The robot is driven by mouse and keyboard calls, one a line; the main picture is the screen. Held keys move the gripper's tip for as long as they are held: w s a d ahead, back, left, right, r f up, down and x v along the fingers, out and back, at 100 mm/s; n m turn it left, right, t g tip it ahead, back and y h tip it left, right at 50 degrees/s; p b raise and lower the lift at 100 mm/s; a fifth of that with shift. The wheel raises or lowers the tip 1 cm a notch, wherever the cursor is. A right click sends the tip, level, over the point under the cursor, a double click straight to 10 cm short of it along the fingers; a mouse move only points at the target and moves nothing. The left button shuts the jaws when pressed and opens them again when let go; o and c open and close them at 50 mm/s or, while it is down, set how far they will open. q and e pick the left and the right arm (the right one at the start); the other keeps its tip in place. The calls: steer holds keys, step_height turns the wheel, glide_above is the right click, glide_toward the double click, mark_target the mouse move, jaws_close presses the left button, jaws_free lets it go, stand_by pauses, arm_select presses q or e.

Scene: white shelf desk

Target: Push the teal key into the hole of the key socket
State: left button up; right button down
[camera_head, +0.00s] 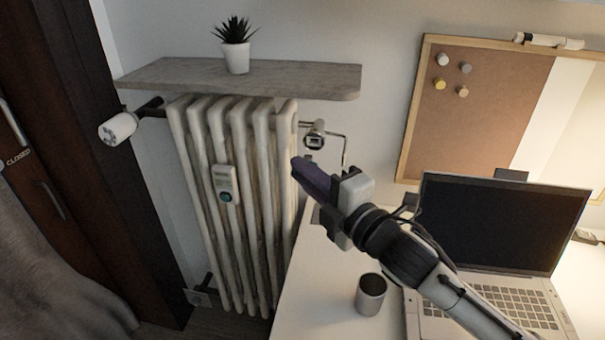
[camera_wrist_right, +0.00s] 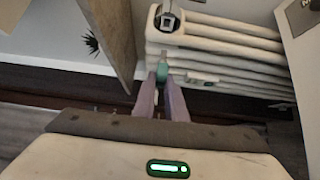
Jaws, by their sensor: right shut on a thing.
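My right gripper (camera_head: 297,165) reaches in from the lower right, its purple fingers pointing at the radiator's upper right. The right wrist view shows its fingers (camera_wrist_right: 160,85) shut on the teal key (camera_wrist_right: 162,72), which sticks out just past the fingertips. In the head view only a small bit of teal shows behind the fingers. The key socket (camera_head: 315,141) is a grey fitting with a dark hole beside the radiator's top right. In the right wrist view the socket (camera_wrist_right: 168,20) lies straight ahead of the key, seemingly apart from it. My left gripper is out of view.
The white radiator (camera_head: 215,180) with a small control unit (camera_head: 225,184) stands left of the gripper. A grey shelf (camera_head: 270,78) with a potted plant (camera_head: 236,58) hangs above. The desk (camera_head: 312,290) holds a cup (camera_head: 370,300) and a laptop (camera_head: 490,225) below my arm.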

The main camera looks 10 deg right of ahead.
steer(key=shift+w+d+p, duration=0.1)
steer(key=shift+w+d, duration=0.2)
steer(key=shift+w, duration=0.4)
steer(key=shift+w+d+p, duration=0.1)
steer(key=shift+w+d, duration=0.2)
steer(key=shift+w, duration=0.4)
steer(key=shift+w+d+p, duration=0.1)
steer(key=shift+w+d, duration=0.2)
steer(key=shift+w, duration=0.4)
steer(key=shift+p, duration=0.7)
steer(key=shift+w+d+p, duration=0.15)
steer(key=shift+w+d, duration=0.15)
steer(key=shift+w, duration=0.4)
steer(key=shift+w+d+p, duration=0.15)
steer(key=shift+w+d, duration=0.1)
steer(key=shift+w, duration=0.4)
steer(key=c, duration=1.7)
jaws_free()
steer(key=b, duration=0.2)
glide_toward(309, 158)
steer(key=shift+w+d+f, duration=0.1)
steer(key=shift+w+d, duration=0.25)
steer(key=shift+w, duration=0.25)
steer(key=shift+w+d+f, duration=0.1)
steer(key=shift+w+d, duration=0.2)
steer(key=shift+w, duration=0.25)
